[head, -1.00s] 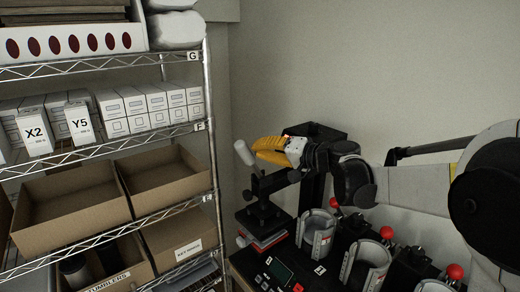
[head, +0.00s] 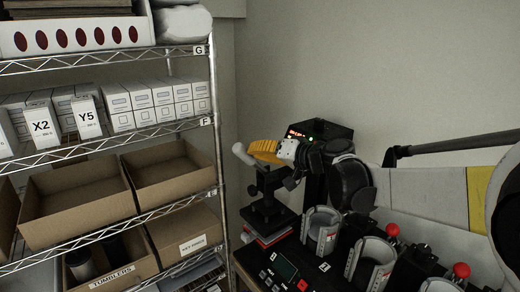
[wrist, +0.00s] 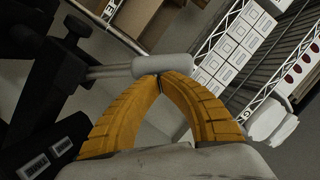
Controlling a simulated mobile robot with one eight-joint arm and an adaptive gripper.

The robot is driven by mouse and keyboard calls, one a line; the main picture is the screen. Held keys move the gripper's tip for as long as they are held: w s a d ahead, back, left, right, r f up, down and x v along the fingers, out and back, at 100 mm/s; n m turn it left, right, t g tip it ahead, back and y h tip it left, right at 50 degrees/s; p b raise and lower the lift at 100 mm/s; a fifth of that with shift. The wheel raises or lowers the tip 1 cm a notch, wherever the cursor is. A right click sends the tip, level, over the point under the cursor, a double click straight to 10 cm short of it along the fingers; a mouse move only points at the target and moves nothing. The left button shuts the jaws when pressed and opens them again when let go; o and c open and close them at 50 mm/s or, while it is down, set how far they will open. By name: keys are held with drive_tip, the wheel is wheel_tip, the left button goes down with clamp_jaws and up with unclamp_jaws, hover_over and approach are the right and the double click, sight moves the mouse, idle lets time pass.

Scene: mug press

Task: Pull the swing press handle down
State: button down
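The swing press (head: 270,205) is a black machine on the bench, left of the mug presses. Its handle has a pale grey cylindrical grip (head: 243,154), raised and tilted at the top left of the press. The grip also shows in the wrist view (wrist: 163,66), on a thin rod running left. My gripper (head: 251,156) has yellow fingers and is right beside the grip. In the wrist view its fingertips (wrist: 160,77) meet just below the grip, with nothing visible between them. They lie against or very near the grip; contact is unclear.
A wire shelf (head: 110,135) with boxes and cardboard bins stands left of the press. Several mug presses with red-ball levers (head: 392,230) line the bench on the right. A control panel (head: 285,270) is in front. A black box with lights (head: 320,130) stands behind my gripper.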

drive_tip(key=s+a+f+n+t+h+b, duration=0.1)
drive_tip(key=s+a+f+n+h+b, duration=0.1)
drive_tip(key=a+f+n+b, duration=0.3)
drive_tip(key=shift+s+f+n+h, duration=0.4)
drive_tip(key=shift+s+f, duration=0.25)
drive_tip(key=shift+f, duration=0.8)
drive_tip(key=shift+r, duration=0.1)
